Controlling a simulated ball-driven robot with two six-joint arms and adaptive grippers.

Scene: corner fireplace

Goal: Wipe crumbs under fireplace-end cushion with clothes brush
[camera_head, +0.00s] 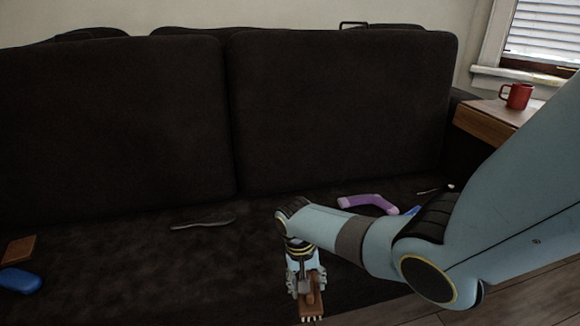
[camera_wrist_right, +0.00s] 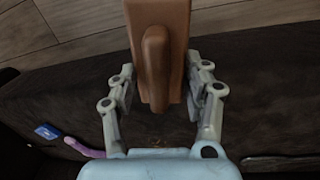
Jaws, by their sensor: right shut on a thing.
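My right gripper (camera_head: 306,285) is shut on the clothes brush (camera_head: 313,303), at the sofa seat's front edge. The brush is brown wood with pale bristles at its lower end. In the right wrist view the brush (camera_wrist_right: 157,60) sits between the two fingers of the right gripper (camera_wrist_right: 160,88). The dark sofa seat (camera_head: 130,255) lies below two upright dark back cushions, the left one (camera_head: 110,120) and the right one (camera_head: 345,110). I cannot tell which is at the fireplace end. Small faint specks (camera_wrist_right: 157,142) on the seat may be crumbs. My left gripper is not in view.
A purple bent item (camera_head: 368,203) and a blue item (camera_head: 412,210) lie on the seat at right. A dark flat item (camera_head: 203,220) lies mid-seat. A brown block (camera_head: 19,249) and a blue rounded item (camera_head: 20,280) lie at left. A red mug (camera_head: 516,96) stands on a wooden side table (camera_head: 484,120).

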